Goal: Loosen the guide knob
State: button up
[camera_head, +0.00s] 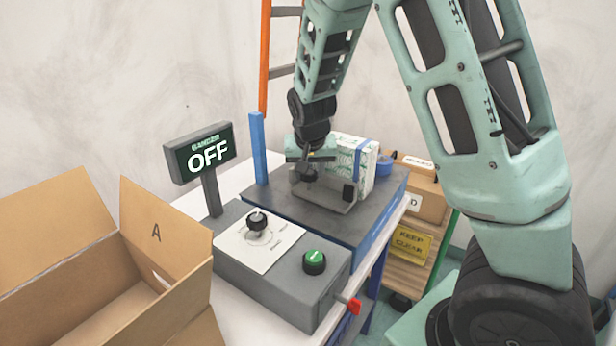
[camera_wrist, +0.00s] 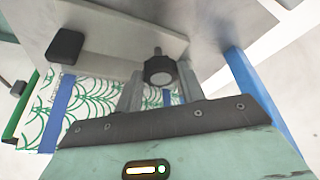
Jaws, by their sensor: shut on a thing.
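The guide knob (camera_wrist: 159,70) is a small dark round knob on a short stem in the wrist view, in front of a grey metal plate (camera_wrist: 115,35). My gripper (camera_wrist: 158,80) has one finger on each side of the knob and is shut on it. In the head view my gripper (camera_head: 309,165) reaches down over the grey machine bed (camera_head: 310,215), beside a white package with green pattern (camera_head: 357,160) and a blue band. The knob is mostly hidden by the gripper there.
A control box (camera_head: 270,285) carries a black dial (camera_head: 257,221), a green button (camera_head: 314,262) and a red knob (camera_head: 352,305). A sign (camera_head: 200,153) reads OFF. An open carton (camera_head: 150,235) marked A stands at left. A blue post (camera_head: 258,150) rises behind the bed.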

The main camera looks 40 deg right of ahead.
jog(key=shift+d+f+n+y+b, duration=0.1)
jog(key=shift+n+y+b, duration=0.1)
jog(key=shift+n+b, duration=0.4)
jog(key=shift+d+f+n+y+b, duration=0.1)
jog(key=shift+n+y+b, duration=0.1)
jog(key=shift+n+b, duration=0.35)
jog(key=shift+s+r+n+t+y+b, duration=0.15)
jog(key=shift+n+t+y+b, duration=0.2)
jog(key=shift+n+b, duration=0.55)
jog(key=o, duration=1)
jog(key=shift+r, duration=0.15)
jog(key=p+v, duration=0.1)
jog(key=v, duration=1.6)
jog(key=shift+d+r, duration=0.1)
jog(key=shift+r, duration=0.05)
